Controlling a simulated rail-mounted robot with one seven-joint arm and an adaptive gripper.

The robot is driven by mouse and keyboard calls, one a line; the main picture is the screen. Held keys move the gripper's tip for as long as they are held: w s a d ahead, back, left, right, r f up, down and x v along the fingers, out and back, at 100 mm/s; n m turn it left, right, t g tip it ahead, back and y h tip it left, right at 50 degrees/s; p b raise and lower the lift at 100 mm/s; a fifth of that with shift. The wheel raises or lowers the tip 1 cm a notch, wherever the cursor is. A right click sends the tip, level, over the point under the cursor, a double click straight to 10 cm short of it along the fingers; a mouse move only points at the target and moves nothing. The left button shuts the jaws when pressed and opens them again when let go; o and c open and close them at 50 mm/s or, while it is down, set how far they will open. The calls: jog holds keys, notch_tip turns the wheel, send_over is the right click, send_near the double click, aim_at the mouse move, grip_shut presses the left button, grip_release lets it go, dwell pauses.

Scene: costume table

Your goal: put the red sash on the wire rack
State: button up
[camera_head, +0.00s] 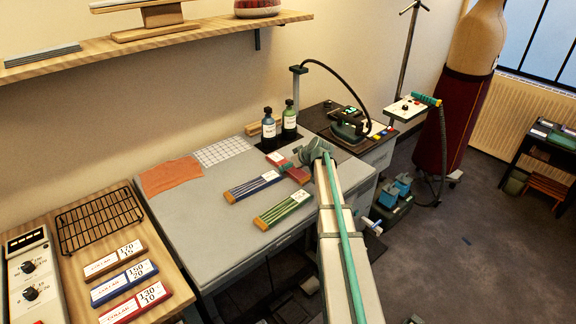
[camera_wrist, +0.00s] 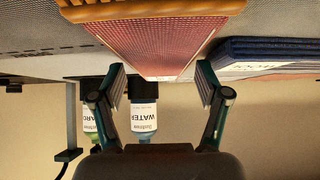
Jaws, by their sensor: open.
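The red sash (camera_head: 297,175) lies flat on the grey table, partly hidden by my gripper (camera_head: 314,150) in the head view. In the wrist view the red sash (camera_wrist: 155,40) shows as a folded red strip with an orange-brown end. My gripper (camera_wrist: 160,72) is open, with its fingers apart on either side of the sash's near end and nothing visibly held. The black wire rack (camera_head: 112,217) is empty and sits on the wooden counter at the left.
A blue striped bundle (camera_head: 253,187) and a green one (camera_head: 283,209) lie beside the sash. Two bottles (camera_head: 268,130) (camera_head: 290,118) stand behind it. An orange cloth (camera_head: 170,176) lies at the table's left. Labelled blocks (camera_head: 124,283) and a control box (camera_head: 33,275) flank the rack.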

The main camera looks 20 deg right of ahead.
jog(key=shift+w+a+f, duration=0.1)
jog(key=shift+w+f, duration=0.2)
jog(key=shift+f, duration=0.05)
jog(key=shift+c, duration=0.3)
jog(key=c, duration=1)
jog(key=shift+r, duration=0.15)
